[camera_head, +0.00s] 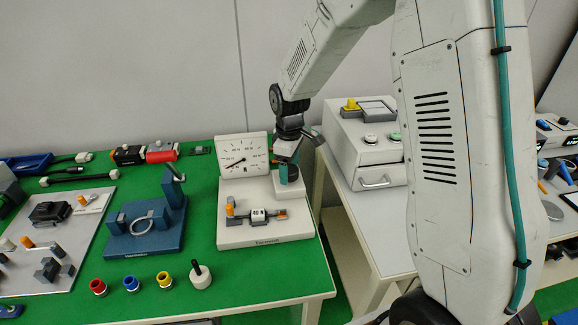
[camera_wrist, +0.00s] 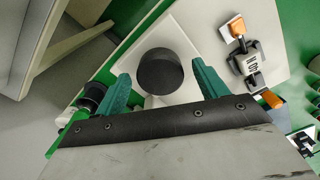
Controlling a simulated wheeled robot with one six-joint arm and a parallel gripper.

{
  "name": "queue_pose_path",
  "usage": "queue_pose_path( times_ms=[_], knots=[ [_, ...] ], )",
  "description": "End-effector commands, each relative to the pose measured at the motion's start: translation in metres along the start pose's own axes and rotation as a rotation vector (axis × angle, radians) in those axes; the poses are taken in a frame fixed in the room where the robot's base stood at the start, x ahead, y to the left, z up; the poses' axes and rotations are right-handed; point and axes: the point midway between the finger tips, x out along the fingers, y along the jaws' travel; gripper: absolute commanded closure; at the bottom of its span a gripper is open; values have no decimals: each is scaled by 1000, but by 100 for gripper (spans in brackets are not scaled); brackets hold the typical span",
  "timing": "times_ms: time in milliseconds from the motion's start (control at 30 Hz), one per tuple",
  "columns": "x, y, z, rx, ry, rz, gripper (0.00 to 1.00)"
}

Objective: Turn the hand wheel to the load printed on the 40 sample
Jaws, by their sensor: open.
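The white tester's base (camera_head: 232,238) stands on the green bench, with a dial gauge (camera_head: 243,150) upright at its back. The dial's dark needle points low left, near the scale's start. A sample with a white printed label (camera_head: 258,215) lies between orange-handled clamps; in the wrist view its label (camera_wrist: 252,63) is upside down and seems to read 40 N. The black round hand wheel (camera_wrist: 160,72) sits between my gripper's teal fingers (camera_wrist: 162,66), with a visible gap each side. My gripper (camera_head: 289,165) is open above the base's right side and hides most of the wheel in the head view.
A blue fixture (camera_head: 140,238) with a ring stands left of the tester. Red, blue and yellow rings and a black-handled white piece (camera_head: 201,276) lie in front. A white box with a drawer (camera_head: 368,155) stands on the right table, past a gap.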

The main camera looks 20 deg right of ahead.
Motion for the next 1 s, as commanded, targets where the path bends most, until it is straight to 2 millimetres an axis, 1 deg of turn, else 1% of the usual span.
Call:
queue_pose_path(
  times_ms=[33,67,100,167,200,433,633,767,1000],
  knots=[
    [0,0,0,0,0,0,28],
    [0,0,0,0,0,0,34],
    [0,0,0,0,0,0,45],
    [0,0,0,0,0,0,62],
    [0,0,0,0,0,0,73],
    [0,0,0,7,0,0,73],
    [-1,0,0,62,0,1,73],
    [-1,0,0,139,1,1,73],
    [-1,0,0,345,1,1,73]
  ],
)
